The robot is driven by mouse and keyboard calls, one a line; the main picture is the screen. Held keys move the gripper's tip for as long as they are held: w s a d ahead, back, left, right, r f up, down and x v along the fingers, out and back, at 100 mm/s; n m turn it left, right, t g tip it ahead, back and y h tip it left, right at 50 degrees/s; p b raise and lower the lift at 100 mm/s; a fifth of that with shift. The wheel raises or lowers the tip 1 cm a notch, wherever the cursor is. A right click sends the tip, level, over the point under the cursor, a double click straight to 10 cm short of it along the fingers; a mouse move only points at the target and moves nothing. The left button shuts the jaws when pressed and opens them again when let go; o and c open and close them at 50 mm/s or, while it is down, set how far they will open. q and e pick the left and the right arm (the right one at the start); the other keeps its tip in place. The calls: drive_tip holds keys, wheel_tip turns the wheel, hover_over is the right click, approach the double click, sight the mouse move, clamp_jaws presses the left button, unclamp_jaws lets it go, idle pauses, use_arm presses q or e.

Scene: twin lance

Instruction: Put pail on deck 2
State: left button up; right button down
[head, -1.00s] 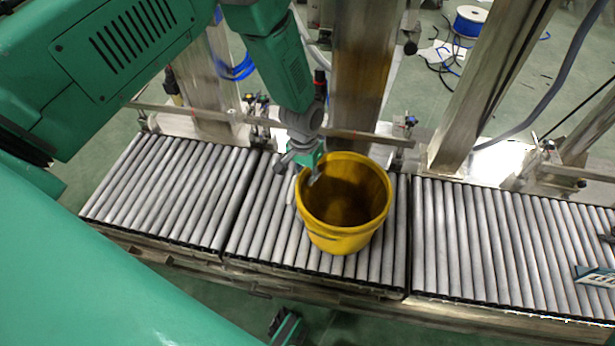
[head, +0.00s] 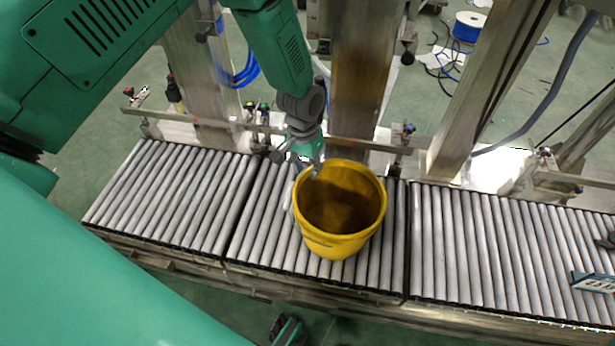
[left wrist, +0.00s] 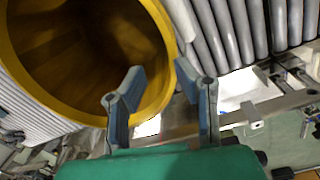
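A yellow pail (head: 333,246) stands upright on the middle roller section (head: 258,235), its open mouth facing up and its inside dark and apparently empty. My left gripper (head: 300,163) is at the pail's far-left rim. In the left wrist view its two fingers (left wrist: 162,95) are spread apart. The left finger overlaps the mouth of the pail (left wrist: 160,20) and the right finger is outside it. I cannot tell if either finger touches the rim. No deck label for deck 2 is readable.
Roller sections continue to the left (head: 165,195) and right (head: 500,245), both clear where seen. A metal rail (head: 365,145) and steel posts (head: 362,70) stand behind the pail.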

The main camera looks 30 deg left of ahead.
use_arm(q)
wheel_tip(320, 180, up, 6)
drive_tip(key=p, duration=0.1)
drive_tip(key=s+f, duration=0.4)
drive_tip(key=s, duration=0.3)
drive_tip(key=s+f, duration=0.4)
drive_tip(key=s, duration=0.4)
drive_tip(key=s+a, duration=0.3)
drive_tip(key=s, duration=1.1)
drive_tip(key=shift+s+r+t+y, duration=0.2)
drive_tip(key=shift+r+t+y, duration=0.2)
